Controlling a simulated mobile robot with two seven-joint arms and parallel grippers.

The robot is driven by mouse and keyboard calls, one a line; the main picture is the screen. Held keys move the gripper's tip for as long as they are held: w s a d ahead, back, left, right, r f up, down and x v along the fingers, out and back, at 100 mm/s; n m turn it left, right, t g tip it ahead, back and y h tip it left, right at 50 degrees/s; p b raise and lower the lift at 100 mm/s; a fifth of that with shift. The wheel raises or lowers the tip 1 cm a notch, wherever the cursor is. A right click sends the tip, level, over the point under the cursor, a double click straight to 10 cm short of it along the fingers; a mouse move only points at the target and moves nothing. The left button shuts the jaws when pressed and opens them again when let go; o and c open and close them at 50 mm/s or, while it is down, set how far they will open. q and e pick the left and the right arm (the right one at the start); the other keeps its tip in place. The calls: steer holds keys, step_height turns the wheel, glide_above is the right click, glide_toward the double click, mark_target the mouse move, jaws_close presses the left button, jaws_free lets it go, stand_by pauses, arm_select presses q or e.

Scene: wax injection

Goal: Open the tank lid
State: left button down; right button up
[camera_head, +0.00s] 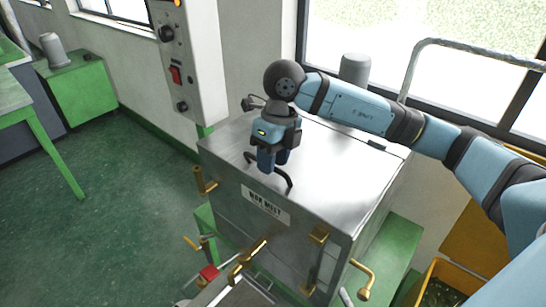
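The tank is a silvery metal box (258,234) with a label on its front, standing in the middle of the view. Its flat metal lid (345,165) lies closed on top. A dark curved lid handle (287,180) sits near the lid's front left edge. My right gripper (272,164) points down at the handle, with its blue fingers at the middle of the bar. The fingers hide part of the handle, and I cannot tell whether they are closed on it. My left gripper is not in view.
A white control column (195,75) with a red switch stands behind the tank at left. Brass valves and handles (245,262) stick out at the tank's front. A yellow crate (440,272) is at lower right. Green floor (110,220) lies open at left.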

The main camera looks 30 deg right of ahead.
jaws_close()
steer(key=shift+r, duration=0.1)
